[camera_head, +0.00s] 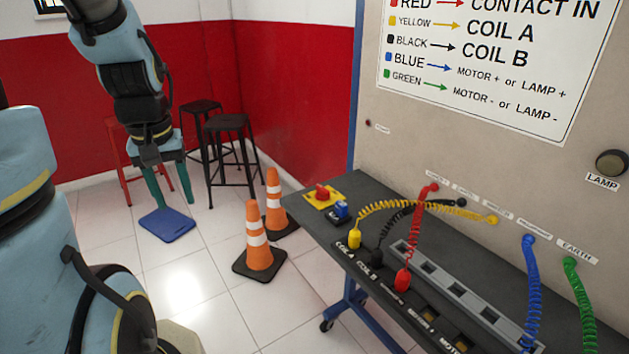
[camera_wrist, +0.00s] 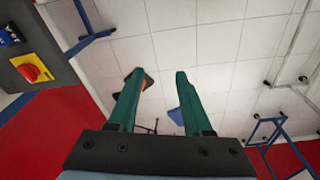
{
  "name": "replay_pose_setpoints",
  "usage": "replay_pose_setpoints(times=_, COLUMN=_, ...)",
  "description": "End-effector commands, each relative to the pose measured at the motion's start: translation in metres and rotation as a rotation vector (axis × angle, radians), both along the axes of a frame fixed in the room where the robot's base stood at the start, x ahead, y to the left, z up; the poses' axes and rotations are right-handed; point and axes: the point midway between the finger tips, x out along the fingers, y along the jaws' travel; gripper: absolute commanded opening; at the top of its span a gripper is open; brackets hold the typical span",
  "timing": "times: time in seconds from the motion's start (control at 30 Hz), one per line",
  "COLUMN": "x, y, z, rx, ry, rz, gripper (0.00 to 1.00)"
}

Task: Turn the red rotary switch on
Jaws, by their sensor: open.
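The red rotary switch (camera_head: 322,191) sits on a yellow plate at the far left corner of the dark bench top. It also shows in the wrist view (camera_wrist: 31,73) at the upper left, with its yellow plate around it. My gripper (camera_head: 168,184) hangs in the air to the left of the bench, apart from the switch. In the wrist view its two green fingers (camera_wrist: 154,96) are spread with nothing between them. The exact angle of the knob is hard to tell.
A blue switch (camera_head: 341,210) sits beside the red one. Coiled cables, such as the red cable (camera_head: 417,230), arch over the bench (camera_head: 375,200). Two traffic cones (camera_head: 260,250) stand on the floor left of it. Stools (camera_head: 228,125) stand behind my arm.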

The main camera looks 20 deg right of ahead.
Motion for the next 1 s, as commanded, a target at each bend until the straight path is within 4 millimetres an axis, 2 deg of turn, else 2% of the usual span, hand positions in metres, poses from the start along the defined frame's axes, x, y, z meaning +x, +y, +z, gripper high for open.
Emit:
replay_pose_setpoints(times=0.03, x=0.02, y=-0.024, z=-0.01, rx=-0.005, ry=0.007, rz=0.001, gripper=0.5)
replay_pose_setpoints(times=0.1, x=0.045, y=-0.063, z=-0.012, rx=-0.011, ry=0.023, rz=0.026, gripper=0.5)
replay_pose_setpoints(times=0.17, x=0.063, y=-0.102, z=-0.014, rx=-0.013, ry=0.042, rz=0.053, gripper=0.5)
replay_pose_setpoints(times=0.2, x=0.073, y=-0.13, z=-0.014, rx=-0.013, ry=0.053, rz=0.073, gripper=0.5)
replay_pose_setpoints(times=0.27, x=0.082, y=-0.171, z=-0.014, rx=-0.013, ry=0.069, rz=0.103, gripper=0.5)
replay_pose_setpoints(times=0.3, x=0.085, y=-0.197, z=-0.014, rx=-0.01, ry=0.079, rz=0.122, gripper=0.5)
replay_pose_setpoints(times=0.4, x=0.086, y=-0.255, z=-0.012, rx=-0.005, ry=0.097, rz=0.169, gripper=0.5)
replay_pose_setpoints(times=0.5, x=0.081, y=-0.298, z=-0.009, rx=0.001, ry=0.111, rz=0.211, gripper=0.5)
replay_pose_setpoints(times=0.6, x=0.075, y=-0.324, z=-0.006, rx=0.005, ry=0.118, rz=0.24, gripper=0.5)
replay_pose_setpoints(times=0.7, x=0.072, y=-0.336, z=-0.005, rx=0.01, ry=0.123, rz=0.255, gripper=0.5)
replay_pose_setpoints(times=0.87, x=0.071, y=-0.338, z=-0.018, rx=0.011, ry=0.125, rz=0.262, gripper=0.5)
replay_pose_setpoints(times=1.0, x=0.071, y=-0.337, z=-0.043, rx=0.013, ry=0.126, rz=0.26, gripper=0.5)
